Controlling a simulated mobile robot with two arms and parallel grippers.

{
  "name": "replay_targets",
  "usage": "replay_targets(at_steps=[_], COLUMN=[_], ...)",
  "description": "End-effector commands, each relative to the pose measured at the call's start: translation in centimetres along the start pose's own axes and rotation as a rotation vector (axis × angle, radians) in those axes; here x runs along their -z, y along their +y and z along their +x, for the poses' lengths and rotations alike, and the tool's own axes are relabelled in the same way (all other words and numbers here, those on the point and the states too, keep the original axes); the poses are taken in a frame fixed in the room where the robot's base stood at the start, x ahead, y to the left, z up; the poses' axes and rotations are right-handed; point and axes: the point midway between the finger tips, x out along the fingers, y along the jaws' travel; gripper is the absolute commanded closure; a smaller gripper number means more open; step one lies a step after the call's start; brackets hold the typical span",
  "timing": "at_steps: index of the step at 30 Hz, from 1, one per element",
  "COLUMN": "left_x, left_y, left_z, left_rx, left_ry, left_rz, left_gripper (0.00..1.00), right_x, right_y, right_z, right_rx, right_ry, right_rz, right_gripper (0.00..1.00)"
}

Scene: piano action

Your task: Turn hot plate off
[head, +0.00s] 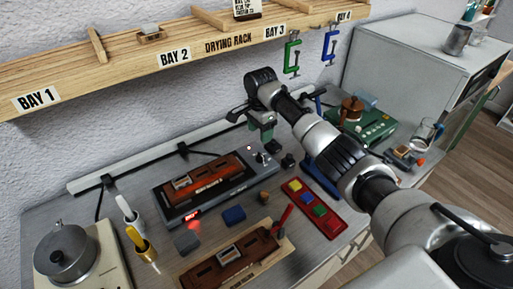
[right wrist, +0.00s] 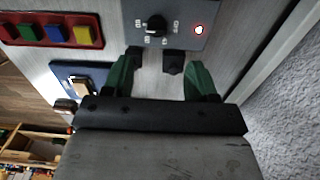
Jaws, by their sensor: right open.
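The hot plate (head: 232,186) is a dark grey slab on the bench with a brown piano action part on top and a glowing red display (head: 193,215) at its front. My right gripper (head: 265,143) is above this end. In the right wrist view its green fingers (right wrist: 160,70) are open, apart from the knob, with nothing clearly held. My left gripper is not in view.
A red tray (head: 315,210) with coloured blocks lies right of the hot plate. A second brown part (head: 230,258) is in front. A pot (head: 66,252) stands at the left. The wooden drying rack (head: 205,40) runs along the wall above, with hanging clamps (head: 292,55).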

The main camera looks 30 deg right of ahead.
Motion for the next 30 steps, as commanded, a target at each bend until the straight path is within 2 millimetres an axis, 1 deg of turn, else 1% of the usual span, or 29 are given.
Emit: replay_targets(at_steps=[4,6,8,11,13,15,18,21,28,29,30], left_x=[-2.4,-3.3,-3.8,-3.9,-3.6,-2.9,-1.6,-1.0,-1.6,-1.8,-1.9], left_y=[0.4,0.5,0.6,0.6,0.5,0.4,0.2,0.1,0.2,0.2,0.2], left_z=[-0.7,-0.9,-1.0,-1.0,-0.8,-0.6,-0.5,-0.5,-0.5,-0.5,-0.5], left_rx=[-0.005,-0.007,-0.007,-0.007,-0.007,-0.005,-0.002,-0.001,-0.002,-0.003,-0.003], left_ry=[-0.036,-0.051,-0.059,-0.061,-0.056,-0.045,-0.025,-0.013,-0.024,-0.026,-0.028], left_rz=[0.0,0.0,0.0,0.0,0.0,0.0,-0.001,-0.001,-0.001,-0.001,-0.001], left_gripper=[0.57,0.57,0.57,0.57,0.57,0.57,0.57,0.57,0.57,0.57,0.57], right_x=[0.0,0.0,0.0,0.0,0.0,0.0,0.0,0.0,0.0,0.0,0.0], right_y=[0.1,0.1,0.1,0.1,0.1,0.1,0.0,0.0,0.0,0.0,0.0], right_z=[2.5,3.9,5.1,6.9,8.0,8.8,9.5,9.8,9.8,9.8,9.8], right_rx=[-0.005,-0.005,-0.005,-0.003,-0.002,-0.002,-0.002,0.001,0.001,0.0,0.0], right_ry=[-0.001,0.0,0.0,0.001,0.0,0.0,0.0,0.0,0.001,0.001,0.001], right_rz=[0.0,0.001,0.002,0.0,0.001,0.001,0.0,0.0,0.0,0.0,0.0], right_gripper=[0.42,0.42,0.42,0.42,0.42,0.42,0.42,0.42,0.42,0.45,0.51])
